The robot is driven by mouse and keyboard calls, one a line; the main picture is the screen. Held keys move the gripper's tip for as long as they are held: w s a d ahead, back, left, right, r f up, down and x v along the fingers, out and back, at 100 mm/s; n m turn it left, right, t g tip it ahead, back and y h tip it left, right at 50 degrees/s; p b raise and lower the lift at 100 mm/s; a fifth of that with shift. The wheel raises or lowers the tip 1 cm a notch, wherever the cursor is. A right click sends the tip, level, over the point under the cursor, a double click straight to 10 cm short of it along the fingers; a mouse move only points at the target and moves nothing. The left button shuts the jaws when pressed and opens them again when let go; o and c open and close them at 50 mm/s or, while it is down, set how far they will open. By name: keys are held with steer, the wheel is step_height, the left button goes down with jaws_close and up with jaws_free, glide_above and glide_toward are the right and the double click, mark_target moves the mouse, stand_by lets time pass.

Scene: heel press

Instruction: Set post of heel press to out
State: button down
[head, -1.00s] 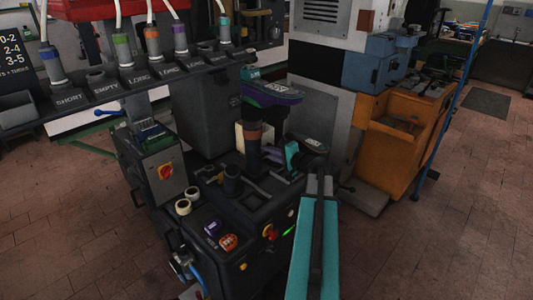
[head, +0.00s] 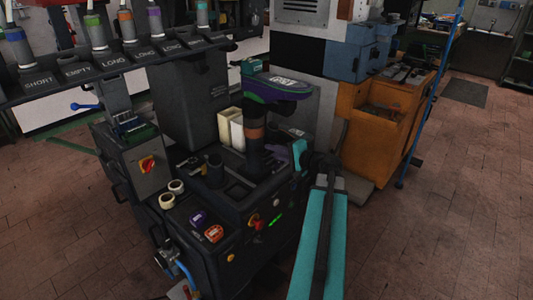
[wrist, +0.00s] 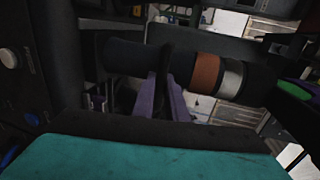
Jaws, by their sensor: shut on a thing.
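The post (head: 254,157) of the heel press is a dark upright column with a brown band. A purple and green shoe (head: 275,90) sits on top of it. In the wrist view the post (wrist: 132,57) lies across the picture, with its brown and silver bands to the right. My gripper (wrist: 163,85) has purple fingers reaching to the dark post and is shut on it. The exact contact is partly hidden by dark parts. In the head view my teal wrist is right of the post, and the fingers are hard to make out.
The press's dark base (head: 230,205) carries a red knob, tape rolls (head: 167,200) and small purple and orange items. A labelled rack (head: 110,62) is at upper left. An orange cabinet (head: 380,135) stands behind right. Floor at right is clear.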

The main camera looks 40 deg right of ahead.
steer(key=shift+s+d+f, duration=0.1)
steer(key=shift+s+d, duration=0.1)
steer(key=shift+d, duration=0.1)
steer(key=c, duration=1.8)
jaws_free()
steer(key=shift+s, duration=0.15)
steer(key=shift+o, duration=0.2)
steer(key=shift+a, duration=0.1)
steer(key=shift+a, duration=0.1)
steer(key=b+v, duration=0.1)
steer(key=v, duration=1.2)
steer(key=shift+s, duration=0.3)
